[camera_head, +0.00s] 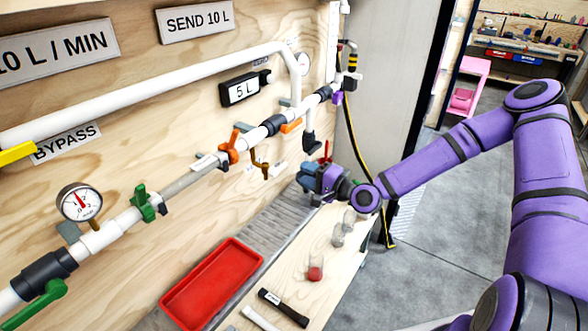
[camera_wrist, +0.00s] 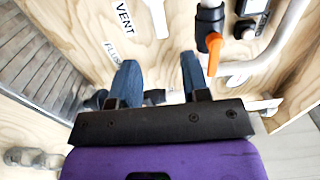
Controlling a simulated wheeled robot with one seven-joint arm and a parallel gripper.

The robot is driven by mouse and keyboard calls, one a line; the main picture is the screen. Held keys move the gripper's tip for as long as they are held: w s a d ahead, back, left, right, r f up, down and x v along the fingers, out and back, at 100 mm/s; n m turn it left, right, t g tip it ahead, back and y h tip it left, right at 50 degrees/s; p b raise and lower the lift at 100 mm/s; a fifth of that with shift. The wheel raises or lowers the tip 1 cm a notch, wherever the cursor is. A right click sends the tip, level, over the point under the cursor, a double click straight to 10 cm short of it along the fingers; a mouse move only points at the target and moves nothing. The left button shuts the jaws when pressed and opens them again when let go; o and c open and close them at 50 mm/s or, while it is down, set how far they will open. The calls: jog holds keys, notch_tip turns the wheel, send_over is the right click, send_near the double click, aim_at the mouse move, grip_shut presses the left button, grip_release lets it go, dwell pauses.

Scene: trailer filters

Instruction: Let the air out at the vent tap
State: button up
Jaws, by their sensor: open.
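My gripper (camera_head: 308,178) is beside the board's lower pipework in the head view, its blue fingers apart and nothing visible between them. Its fingers also show in the wrist view (camera_wrist: 158,72). A VENT label (camera_wrist: 124,17) is on the plywood beyond the fingers, upper left. I cannot tell for certain which tap it marks. A small red handle (camera_head: 326,152) stands up just behind my gripper in the head view; its body is hidden. A brass tap (camera_head: 264,168) hangs under the pipe, left of my gripper. An orange handle (camera_wrist: 213,50) is right of the fingers in the wrist view.
A red tray (camera_head: 212,283) and a small jar with red contents (camera_head: 315,269) are on the bench. A black-handled tool (camera_head: 284,306) lies at its front. A gauge (camera_head: 80,203) and green handle (camera_head: 144,203) are farther left. Open floor is to the right.

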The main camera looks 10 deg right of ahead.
jog(key=shift+v, duration=1.4)
jog(key=shift+f, duration=0.1)
jog(key=s+d+r+n+g+h, duration=0.5)
jog(key=d+n+g+h, duration=0.25)
jog(key=n+h, duration=0.2)
jog(key=s+d+r+h, duration=0.2)
jog(key=s+r, duration=0.1)
jog(key=r, duration=0.3)
jog(key=s+d+r+h, duration=0.2)
jog(key=d+r, duration=0.1)
jog(key=r, duration=0.3)
jog(key=s+r, duration=0.7)
jog(key=s, duration=0.3)
jog(key=s+r, duration=0.8)
jog(key=s, duration=0.3)
jog(key=shift+s+y, duration=0.25)
jog(key=shift+y, duration=0.1)
